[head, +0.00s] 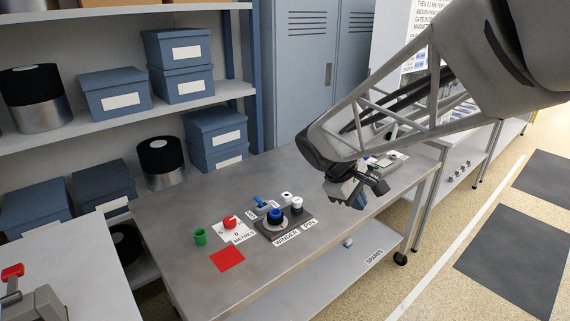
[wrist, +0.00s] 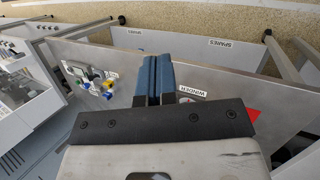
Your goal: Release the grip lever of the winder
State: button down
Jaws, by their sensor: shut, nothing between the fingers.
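The winder (head: 273,229) stands on the steel table at the middle of the head view, behind a label reading WINDER. It has a dark base and a round black part with a blue top (head: 275,213). A small blue lever (head: 259,201) sticks up at its back left; its exact angle is too small to tell. My gripper (head: 360,201) is shut and empty, above the table to the right of the winder and apart from it. In the wrist view its blue fingers (wrist: 154,78) are together.
A white-topped spool (head: 296,204) stands right of the winder. A red knob (head: 230,222), a green cup (head: 200,237) and a red square (head: 228,259) lie to its left. Shelves with blue boxes (head: 116,92) stand behind. The table's front (head: 290,262) is clear.

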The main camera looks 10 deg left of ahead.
jog(key=w+a+f+n+h, duration=0.2)
jog(key=w+a+f+n, duration=0.2)
jog(key=w+a, duration=0.45)
jog(key=n+t+h, duration=0.2)
jog(key=n+t, duration=0.6)
jog(key=n, duration=0.5)
send_near(258, 202)
jog(key=v, duration=0.3)
jog(key=shift+s+a, duration=0.15)
jog(key=shift+a, duration=0.2)
jog(key=shift+d, duration=0.1)
jog(key=shift+x, duration=5.05)
